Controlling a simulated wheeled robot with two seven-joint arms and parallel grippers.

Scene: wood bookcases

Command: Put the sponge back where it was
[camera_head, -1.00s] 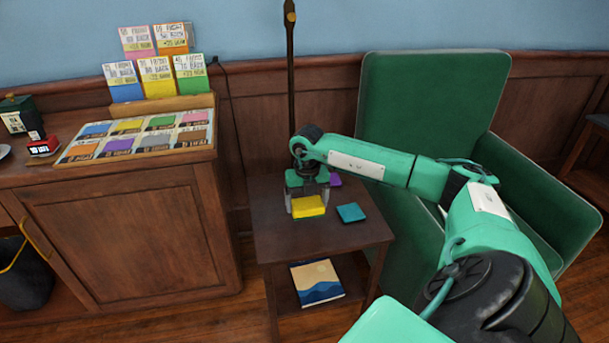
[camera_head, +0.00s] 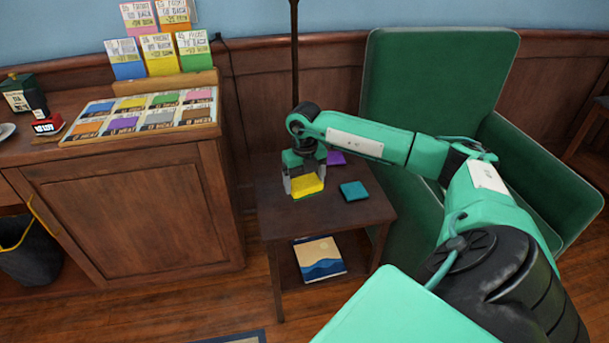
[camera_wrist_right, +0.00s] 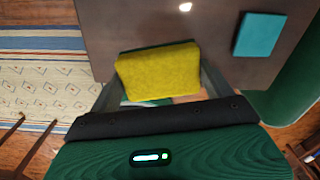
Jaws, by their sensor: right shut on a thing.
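The yellow sponge (camera_head: 307,186) is between the fingers of my right gripper (camera_head: 304,184), over the left part of the small dark side table (camera_head: 320,211). The right gripper is shut on it. In the right wrist view the sponge (camera_wrist_right: 158,71) has a fuzzy face and lies between the two fingers (camera_wrist_right: 160,85). I cannot tell whether its underside touches the table top. My left gripper is not in view.
A teal square (camera_head: 354,190) lies right of the sponge, and a purple piece (camera_head: 335,158) lies behind. A dark pole (camera_head: 294,60) rises behind the table. A green armchair (camera_head: 440,90) stands close right; a wooden cabinet (camera_head: 125,210) stands left. A book (camera_head: 318,259) lies on the lower shelf.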

